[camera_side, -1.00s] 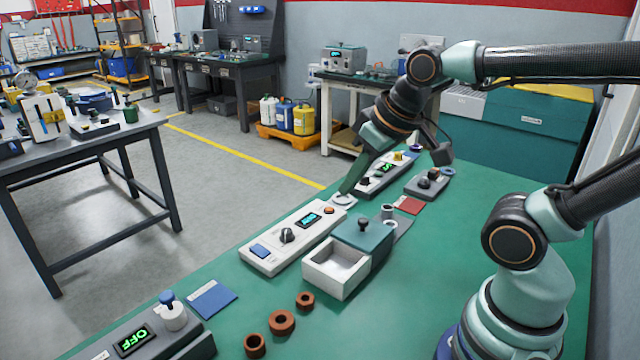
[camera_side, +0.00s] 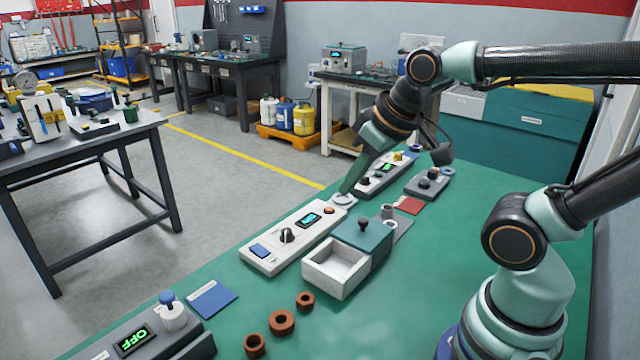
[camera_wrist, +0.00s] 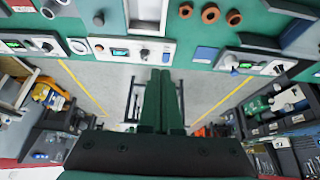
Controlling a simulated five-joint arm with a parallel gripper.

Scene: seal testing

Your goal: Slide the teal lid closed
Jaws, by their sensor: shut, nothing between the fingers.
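The teal lid (camera_side: 362,233) with a dark knob (camera_side: 363,223) covers the rear part of a white box (camera_side: 322,281). The front part of the box is open and looks empty inside. In the wrist view the box (camera_wrist: 147,14) is at the top edge, with the lid (camera_wrist: 113,14) on its left. My gripper (camera_side: 346,192) is shut and empty. It points down over the far end of the white control panel, behind and left of the lid and apart from it. The shut fingers also show in the wrist view (camera_wrist: 161,72).
The white control panel (camera_side: 270,258) with a dial and display lies left of the box. Brown rings (camera_side: 282,322) and a blue pad (camera_side: 212,299) lie in front. A grey small cylinder (camera_side: 387,211) stands right behind the lid. Green table is clear right of the box.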

